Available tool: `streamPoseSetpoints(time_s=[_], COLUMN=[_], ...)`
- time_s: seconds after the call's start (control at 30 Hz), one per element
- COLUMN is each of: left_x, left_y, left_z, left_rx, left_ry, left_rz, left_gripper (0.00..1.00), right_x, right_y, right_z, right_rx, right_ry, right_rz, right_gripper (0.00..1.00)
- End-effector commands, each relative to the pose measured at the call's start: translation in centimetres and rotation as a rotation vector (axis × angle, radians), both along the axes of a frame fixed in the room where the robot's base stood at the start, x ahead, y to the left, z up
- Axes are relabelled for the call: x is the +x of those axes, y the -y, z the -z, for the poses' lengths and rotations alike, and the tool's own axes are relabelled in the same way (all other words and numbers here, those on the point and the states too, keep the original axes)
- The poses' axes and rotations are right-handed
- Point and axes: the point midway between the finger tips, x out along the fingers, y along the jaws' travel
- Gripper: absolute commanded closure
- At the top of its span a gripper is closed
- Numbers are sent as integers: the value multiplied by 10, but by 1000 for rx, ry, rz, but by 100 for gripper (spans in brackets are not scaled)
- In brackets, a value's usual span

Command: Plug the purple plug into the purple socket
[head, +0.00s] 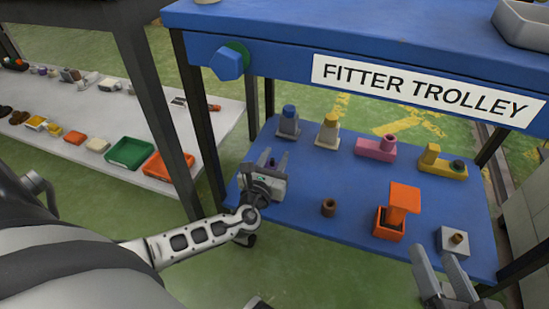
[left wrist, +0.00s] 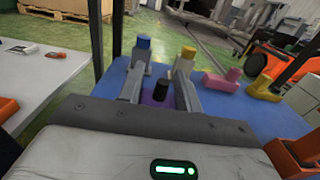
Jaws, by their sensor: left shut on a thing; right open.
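My left gripper (head: 268,165) is over the left part of the blue trolley shelf, with its fingers pointing away from me. It is shut on the purple plug (head: 271,162), which is mostly hidden by the gripper in the head view. In the left wrist view the purple plug (left wrist: 150,98) shows between the two fingers, with a dark round knob in front of it. I cannot make out a separate purple socket, nor whether the plug touches one. My right gripper (head: 437,259) is open and empty at the shelf's front right, close to a grey block with a brown peg (head: 455,240).
Trolley legs flank the shelf. A white side table (head: 215,130) is at left.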

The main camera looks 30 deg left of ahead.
Motion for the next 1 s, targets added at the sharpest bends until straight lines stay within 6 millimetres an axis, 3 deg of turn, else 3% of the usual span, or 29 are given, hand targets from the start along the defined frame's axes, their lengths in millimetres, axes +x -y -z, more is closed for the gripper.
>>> streamPoseSetpoints(time_s=[0.47,1.0], left_x=[0,0], left_y=[0,0], left_z=[0,14], left_rx=[0,0], left_ry=[1,1], left_rz=[0,0], left_gripper=[91,91], right_x=[0,0], right_y=[0,0], right_z=[3,18], right_rx=[0,-6], right_ry=[-4,-5], right_rz=[0,0], right_gripper=[51,51])
